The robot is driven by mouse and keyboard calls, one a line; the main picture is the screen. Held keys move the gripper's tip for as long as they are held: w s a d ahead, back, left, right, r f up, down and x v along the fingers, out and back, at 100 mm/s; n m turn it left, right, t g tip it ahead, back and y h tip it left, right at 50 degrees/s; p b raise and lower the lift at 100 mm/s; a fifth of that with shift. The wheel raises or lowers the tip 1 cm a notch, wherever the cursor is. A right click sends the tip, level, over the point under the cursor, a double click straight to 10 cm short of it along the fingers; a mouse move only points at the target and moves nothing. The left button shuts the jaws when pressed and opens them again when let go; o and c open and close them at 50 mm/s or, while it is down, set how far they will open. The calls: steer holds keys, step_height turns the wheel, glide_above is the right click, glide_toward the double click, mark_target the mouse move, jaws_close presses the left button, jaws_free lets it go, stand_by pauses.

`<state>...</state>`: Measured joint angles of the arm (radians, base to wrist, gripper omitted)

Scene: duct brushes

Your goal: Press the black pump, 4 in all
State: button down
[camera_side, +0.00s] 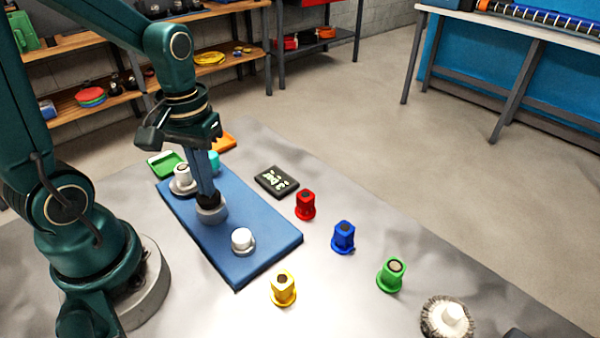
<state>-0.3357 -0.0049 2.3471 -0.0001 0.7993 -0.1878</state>
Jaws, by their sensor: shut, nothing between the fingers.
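The black pump (211,212) stands on the blue mat (262,222), with a dark top and a grey round base. My gripper (208,194) points down over it, fingers shut with nothing between them. The fingertips meet or nearly meet the black top; I cannot tell how far it is pushed down. Two more pumps with white tops stand on the mat: one (182,180) behind the black one, one (242,240) in front of it.
Red (305,205), blue (343,238), green (391,275) and yellow (283,289) fittings stand right of the mat. A dark plate with light marks (277,182) lies near its right edge. A white-bristled round brush (448,317) lies at the front right.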

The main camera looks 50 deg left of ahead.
steer(key=shift+f, duration=0.3)
steer(key=shift+r, duration=1.05)
steer(key=shift+r, duration=0.1)
steer(key=shift+r, duration=2.95)
